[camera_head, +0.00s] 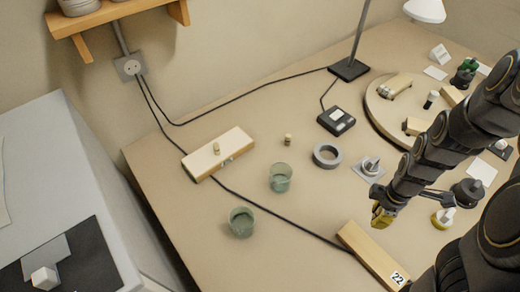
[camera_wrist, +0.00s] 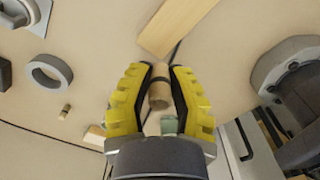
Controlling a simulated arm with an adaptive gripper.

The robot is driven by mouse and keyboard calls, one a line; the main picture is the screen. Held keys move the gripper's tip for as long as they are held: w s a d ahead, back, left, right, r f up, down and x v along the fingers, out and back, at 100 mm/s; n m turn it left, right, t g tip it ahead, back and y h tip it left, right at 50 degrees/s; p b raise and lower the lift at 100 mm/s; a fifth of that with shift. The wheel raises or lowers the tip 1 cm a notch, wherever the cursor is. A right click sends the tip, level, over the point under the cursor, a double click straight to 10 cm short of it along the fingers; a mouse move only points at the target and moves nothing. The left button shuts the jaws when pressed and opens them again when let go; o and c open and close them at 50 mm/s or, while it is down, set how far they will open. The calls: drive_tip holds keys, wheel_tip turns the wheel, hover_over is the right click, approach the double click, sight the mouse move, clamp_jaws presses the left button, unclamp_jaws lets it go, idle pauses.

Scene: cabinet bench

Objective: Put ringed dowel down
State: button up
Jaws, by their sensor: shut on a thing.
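My gripper (camera_head: 382,215), with yellow fingers, is above the right part of the bench, near the wooden block marked 22. In the wrist view my gripper (camera_wrist: 158,95) is shut on a short brown dowel (camera_wrist: 158,90), with the bench below. In the head view the held dowel is hidden by the fingers. A similar small dowel (camera_head: 288,140) stands on the bench between the pale block and the grey ring; it also shows in the wrist view (camera_wrist: 65,111).
The block marked 22 (camera_head: 372,256) lies at the front. Two green cups (camera_head: 280,177) (camera_head: 241,222), a grey ring (camera_head: 327,155) and a pale block (camera_head: 218,154) stand leftward. A round board (camera_head: 385,117) is behind. A black cable crosses the bench. Bare bench lies between the cups and ring.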

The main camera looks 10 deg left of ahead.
drive_tip(key=w+a+r+n, duration=0.1)
drive_tip(key=w+a+n, duration=0.5)
drive_tip(key=a, duration=0.4)
drive_tip(key=w+a+r+n, duration=0.1)
drive_tip(key=w+a+n, duration=0.5)
drive_tip(key=a, duration=0.4)
drive_tip(key=shift+w+a, duration=0.35)
drive_tip(key=shift+w, duration=0.2)
drive_tip(key=s+a+r+n, duration=0.1)
drive_tip(key=a+n, duration=0.5)
drive_tip(key=a, duration=0.7)
drive_tip(key=w+a+f, duration=0.2)
drive_tip(key=w, duration=0.1)
drive_tip(key=w+a+f, duration=0.2)
drive_tip(key=w+f, duration=0.1)
drive_tip(key=w, duration=0.1)
drive_tip(key=w+a+f, duration=0.2)
drive_tip(key=w+f, duration=0.1)
drive_tip(key=shift+w+a, duration=0.25)
drive_tip(key=shift+a, duration=0.15)
drive_tip(key=shift+w+a+f, duration=0.35)
drive_tip(key=shift+w+f, duration=0.15)
drive_tip(key=shift+f, duration=0.1)
